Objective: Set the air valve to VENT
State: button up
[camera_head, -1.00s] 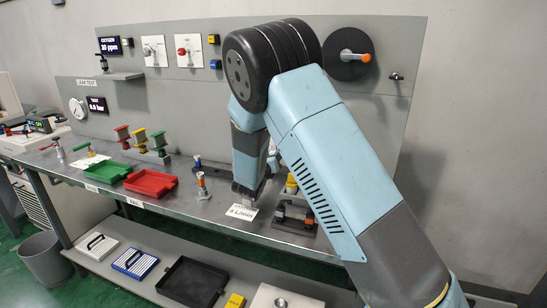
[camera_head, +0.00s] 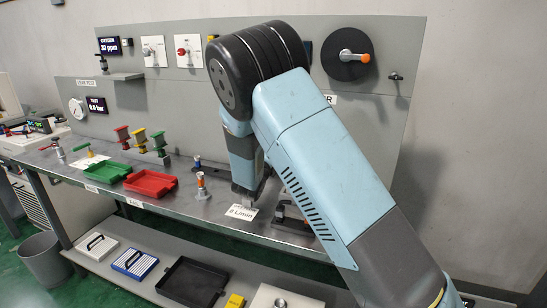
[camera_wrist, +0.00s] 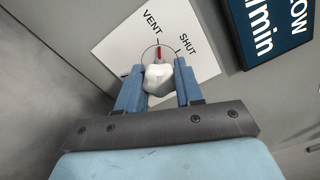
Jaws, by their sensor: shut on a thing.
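The air valve's white knob (camera_wrist: 159,80) sits on a white plate (camera_wrist: 112,52) lettered VENT and SHUT in the wrist view. The knob's red pointer mark (camera_wrist: 158,53) points close to the tick by VENT (camera_wrist: 152,20), with SHUT (camera_wrist: 187,43) off to its right. My gripper (camera_wrist: 158,90) has one blue finger on each side of the knob and is shut on it. In the head view my arm covers the valve, and I cannot make the knob out there.
A dark blue display (camera_wrist: 268,30) stands close to the right of the valve plate. On the bench are a green tray (camera_head: 106,173), a red tray (camera_head: 150,184) and several small fixtures.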

jog(key=shift+s+a+f+n, duration=0.1)
jog(key=shift+a+f+n, duration=0.1)
jog(key=shift+n, duration=0.2)
jog(key=o, duration=0.8)
jog(key=shift+o, duration=1.2)
jog(key=shift+d+r, duration=0.1)
jog(key=v, duration=1.3)
jog(key=shift+s, duration=0.3)
